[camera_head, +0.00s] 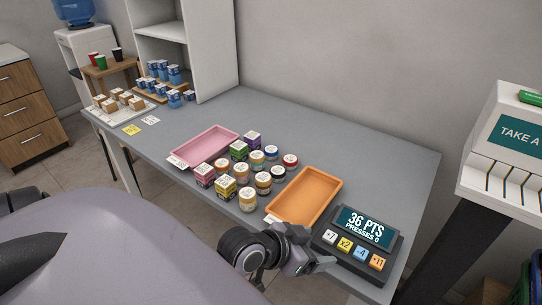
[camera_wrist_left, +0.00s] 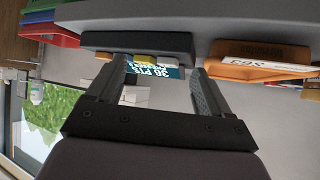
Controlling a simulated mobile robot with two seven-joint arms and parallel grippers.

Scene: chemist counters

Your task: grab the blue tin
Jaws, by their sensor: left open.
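A small round tin with a white top and blue side (camera_head: 271,153) stands at the back of a group of similar tins and boxes mid-counter. A second tin with a bluish side (camera_head: 257,158) stands just left of it; which one is meant I cannot tell. My left gripper (camera_head: 314,252) is open and empty at the counter's front, by the keypad device (camera_head: 357,240) and the orange tray (camera_head: 305,196), well apart from the tins. In the left wrist view the open fingers (camera_wrist_left: 160,92) frame the keypad device; no tin shows there. My right gripper is not in view.
Purple, green, pink and yellow boxes (camera_head: 225,187) crowd the tins. A pink tray (camera_head: 203,146) lies behind them to the left. Blue-and-white containers (camera_head: 175,75) stand at the far left. The grey counter (camera_head: 370,168) is clear along the back and right.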

